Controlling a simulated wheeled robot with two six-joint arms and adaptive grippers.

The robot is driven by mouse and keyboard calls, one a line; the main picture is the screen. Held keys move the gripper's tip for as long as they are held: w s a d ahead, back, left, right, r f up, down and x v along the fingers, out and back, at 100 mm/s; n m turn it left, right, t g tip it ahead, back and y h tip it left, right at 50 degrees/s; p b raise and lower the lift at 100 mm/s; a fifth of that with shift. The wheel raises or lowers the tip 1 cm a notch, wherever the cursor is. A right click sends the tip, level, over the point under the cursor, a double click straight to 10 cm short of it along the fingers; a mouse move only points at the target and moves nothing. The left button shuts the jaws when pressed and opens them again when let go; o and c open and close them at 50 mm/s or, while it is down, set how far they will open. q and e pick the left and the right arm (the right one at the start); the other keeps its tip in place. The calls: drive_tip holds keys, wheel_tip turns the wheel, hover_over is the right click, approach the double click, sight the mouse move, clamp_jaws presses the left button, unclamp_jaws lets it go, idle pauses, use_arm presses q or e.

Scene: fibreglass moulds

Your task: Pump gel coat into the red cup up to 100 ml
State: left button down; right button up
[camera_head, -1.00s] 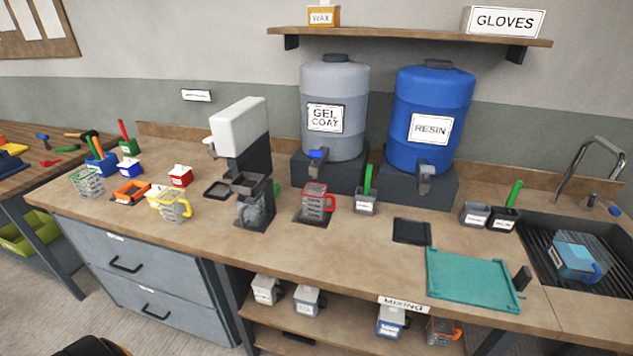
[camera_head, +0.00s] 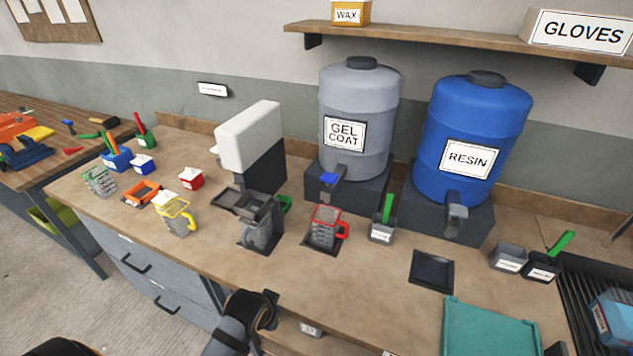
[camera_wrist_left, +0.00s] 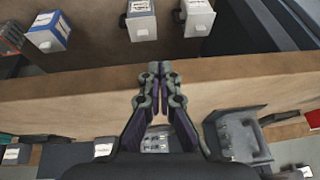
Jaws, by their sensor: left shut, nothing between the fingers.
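The red cup (camera_head: 323,232), a clear measuring cup with a red rim and handle, stands upright on a dark pad in the head view. It is below the tap of the grey gel coat barrel (camera_head: 352,110). That tap has a blue lever (camera_head: 329,179). The fill level in the cup is too small to read. My left gripper (camera_head: 271,298) is at the bench's front edge, in front of the red cup and apart from it. In the left wrist view, its fingers (camera_wrist_left: 158,72) are shut and empty. My right gripper is not in view.
A white-topped dispenser (camera_head: 250,140) with a green-handled cup stands left of the red cup. A grey pot (camera_head: 382,232) with a green-handled tool is close on its right. The blue resin barrel (camera_head: 470,125) stands farther right. A yellow-handled cup (camera_head: 178,218) sits at the left.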

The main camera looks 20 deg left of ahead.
sight(328, 178)
use_arm(q)
drive_tip(key=shift+t, duration=0.7)
drive_tip(key=w+r, duration=0.1)
drive_tip(key=r, duration=0.1)
drive_tip(key=w+r, duration=0.1)
drive_tip(key=w, duration=0.1)
drive_tip(key=shift+w+d+r, duration=0.2)
drive_tip(key=shift+w+r, duration=0.1)
drive_tip(key=shift+r, duration=0.1)
drive_tip(key=w+d+r+t, duration=0.1)
drive_tip(key=w+r+t, duration=0.2)
drive_tip(key=r, duration=0.6)
drive_tip(key=w+d+r+t, duration=0.1)
drive_tip(key=w+r+t, duration=0.2)
drive_tip(key=w+r, duration=0.5)
drive_tip(key=w+r+t+h, duration=0.1)
drive_tip(key=w+r, duration=0.4)
drive_tip(key=r, duration=0.5)
drive_tip(key=shift+w+d+r+t+p, duration=0.3)
drive_tip(key=shift+d+t, duration=0.1)
drive_tip(key=shift+t, duration=0.5)
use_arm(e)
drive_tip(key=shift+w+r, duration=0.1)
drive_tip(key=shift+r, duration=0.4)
